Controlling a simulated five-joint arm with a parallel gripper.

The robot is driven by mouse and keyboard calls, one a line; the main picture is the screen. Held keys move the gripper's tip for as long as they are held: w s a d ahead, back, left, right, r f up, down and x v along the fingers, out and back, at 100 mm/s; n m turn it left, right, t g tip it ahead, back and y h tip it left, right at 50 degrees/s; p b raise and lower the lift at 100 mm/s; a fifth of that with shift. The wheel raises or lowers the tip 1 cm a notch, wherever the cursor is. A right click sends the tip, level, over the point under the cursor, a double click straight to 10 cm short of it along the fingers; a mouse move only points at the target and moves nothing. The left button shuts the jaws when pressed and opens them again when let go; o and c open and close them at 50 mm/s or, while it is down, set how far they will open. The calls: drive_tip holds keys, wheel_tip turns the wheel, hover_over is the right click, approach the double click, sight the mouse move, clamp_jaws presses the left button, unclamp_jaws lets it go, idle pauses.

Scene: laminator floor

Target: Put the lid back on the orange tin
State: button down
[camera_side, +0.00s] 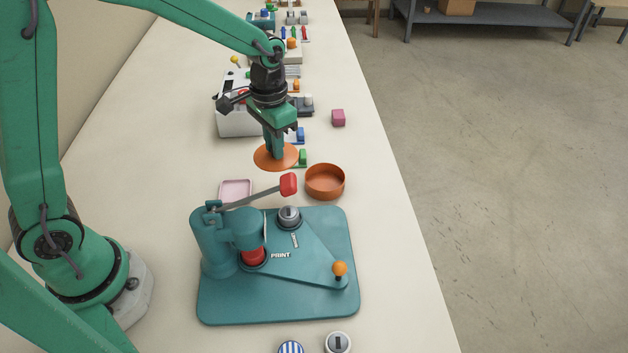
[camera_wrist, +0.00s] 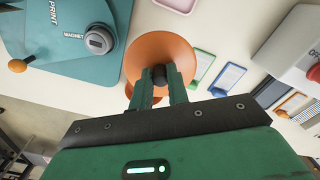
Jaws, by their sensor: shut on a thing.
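The lid is a flat orange disc (camera_side: 262,158) with a small dark knob, seen in the wrist view (camera_wrist: 150,47). My gripper (camera_side: 275,150) is shut on this knob, with its two fingers on either side in the wrist view (camera_wrist: 161,78). The lid hangs about level, up and to the left of the tin in the side view. The orange tin (camera_side: 325,189) is round, open at the top and upright on the bench. Lid and tin are apart. In the wrist view the lid and fingers hide most of what lies below.
A teal press (camera_side: 335,300) with a red-ended lever (camera_side: 288,184) stands in front of the tin. A pink tray (camera_side: 236,188) lies left. A white box (camera_side: 236,122) and small coloured parts stand behind my gripper.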

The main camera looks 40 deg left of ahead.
drive_tip(key=w+d+m, duration=0.4)
drive_tip(key=w+d, duration=0.3)
drive_tip(key=shift+w+d+r, duration=0.2)
drive_tip(key=shift+d, duration=0.05)
drive_tip(key=shift+f, duration=0.15)
drive_tip(key=shift+f, duration=3.05)
drive_tip(key=shift+f, duration=0.2)
idle(0.4)
drive_tip(key=c, duration=0.8)
unclamp_jaws()
drive_tip(key=shift+r, duration=0.1)
wheel_tip(320, 180, up, 7)
idle(1.0)
